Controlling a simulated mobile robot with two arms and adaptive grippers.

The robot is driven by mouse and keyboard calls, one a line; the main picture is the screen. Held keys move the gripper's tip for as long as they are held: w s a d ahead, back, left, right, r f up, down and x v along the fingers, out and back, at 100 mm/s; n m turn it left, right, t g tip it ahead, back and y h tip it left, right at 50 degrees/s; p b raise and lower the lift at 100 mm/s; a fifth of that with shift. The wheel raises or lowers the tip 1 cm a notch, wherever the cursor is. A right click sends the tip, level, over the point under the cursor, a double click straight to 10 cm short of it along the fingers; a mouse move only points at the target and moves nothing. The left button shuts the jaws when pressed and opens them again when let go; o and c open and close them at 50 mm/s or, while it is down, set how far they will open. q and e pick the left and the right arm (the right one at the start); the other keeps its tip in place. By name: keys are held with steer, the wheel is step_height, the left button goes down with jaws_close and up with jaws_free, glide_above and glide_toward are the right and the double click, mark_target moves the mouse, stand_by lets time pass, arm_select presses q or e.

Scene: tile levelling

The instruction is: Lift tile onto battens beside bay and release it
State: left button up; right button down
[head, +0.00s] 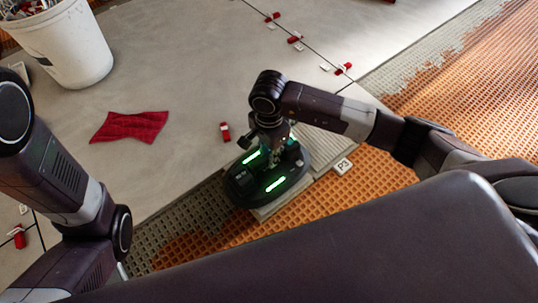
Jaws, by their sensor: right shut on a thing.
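My right gripper (270,145) reaches in from the right and is shut on the top of a round dark suction lifter (238,192) with two lit green strips. The lifter sits over a pale grey slab, seemingly the tile (268,212), whose edge shows below it. Most of the slab is hidden by the lifter, and I cannot tell whether it is raised. Ridged grey material (322,150) shows to the right of the lifter, beside a white P3 tag (343,167). I cannot make out the battens. My left arm is at the left, but its gripper is out of sight.
Large grey tiles (190,60) cover the floor, with red and white levelling clips (294,39) along a joint. Orange waffle matting (440,90) lies at right. A red cloth (130,127), a loose red clip (225,131) and a white bucket (65,48) are at left.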

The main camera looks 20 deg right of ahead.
steer(key=shift+w, duration=0.1)
stand_by(0.3)
steer(key=c, duration=1.7)
jaws_free()
steer(key=shift+c, duration=0.2)
steer(key=shift+s+f, duration=0.1)
steer(key=shift+s, duration=0.1)
step_height(320, 180, up, 12)
